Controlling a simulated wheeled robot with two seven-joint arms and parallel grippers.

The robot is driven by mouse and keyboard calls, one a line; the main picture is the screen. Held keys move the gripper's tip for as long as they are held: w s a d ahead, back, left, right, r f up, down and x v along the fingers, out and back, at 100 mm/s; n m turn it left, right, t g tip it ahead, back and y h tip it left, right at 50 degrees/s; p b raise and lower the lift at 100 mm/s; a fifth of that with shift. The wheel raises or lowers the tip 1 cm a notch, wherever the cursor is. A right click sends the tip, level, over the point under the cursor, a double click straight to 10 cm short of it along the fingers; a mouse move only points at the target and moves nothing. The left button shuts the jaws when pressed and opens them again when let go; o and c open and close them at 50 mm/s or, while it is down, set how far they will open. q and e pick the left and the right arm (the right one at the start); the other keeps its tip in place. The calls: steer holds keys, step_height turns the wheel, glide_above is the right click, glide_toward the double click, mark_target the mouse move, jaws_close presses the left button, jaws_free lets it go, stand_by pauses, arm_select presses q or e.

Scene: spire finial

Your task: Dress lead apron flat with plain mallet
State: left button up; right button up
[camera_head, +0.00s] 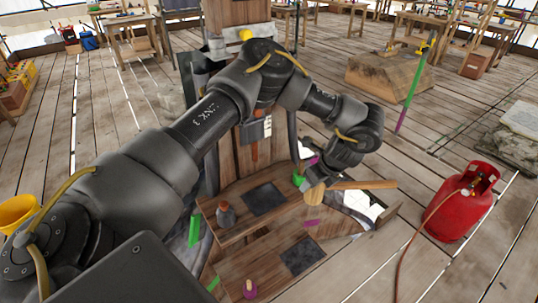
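A wooden mallet (360,185) shows right of the centre, its rounded head to the left and its pale handle pointing right. My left arm reaches across from the left and bends down, so that my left gripper (309,180) is right at the mallet's head end. The fingers are small and partly hidden, and I cannot tell whether they grip the mallet. A grey, bent sheet that looks like the lead apron (349,212) shows below the handle at the right of the wooden structure, partly covered. My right gripper is not in view.
Wooden ledges (270,219) carry a dark bottle (226,214), dark square patches and a purple-and-wood tool (250,289). A red gas cylinder (462,203) with a hose stands at the right.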

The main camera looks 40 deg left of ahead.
arm_select(q)
steer(key=w+a+f+m+t+h, duration=0.2)
steer(key=a+m, duration=0.4)
steer(key=a, duration=0.4)
steer(key=w+a+f+m+t+h, duration=0.1)
steer(key=a+f+m, duration=0.1)
steer(key=a+m, duration=0.6)
steer(key=f+b, duration=0.2)
steer(key=a+f+n+b, duration=0.1)
steer(key=f+b, duration=0.1)
steer(key=f, duration=0.1)
steer(key=f+n+b, duration=0.1)
steer(key=f+b, duration=0.1)
steer(key=b, duration=0.1)
steer(key=shift+w+a+f, duration=0.15)
steer(key=shift+a+f, duration=0.15)
steer(key=shift+f, duration=0.1)
step_height(320, 180, up, 4)
steer(key=p, duration=0.3)
steer(key=shift+p, duration=0.4)
steer(key=shift+w+a+t, duration=0.1)
steer(key=shift+w+t, duration=0.05)
steer(key=shift+t, duration=0.15)
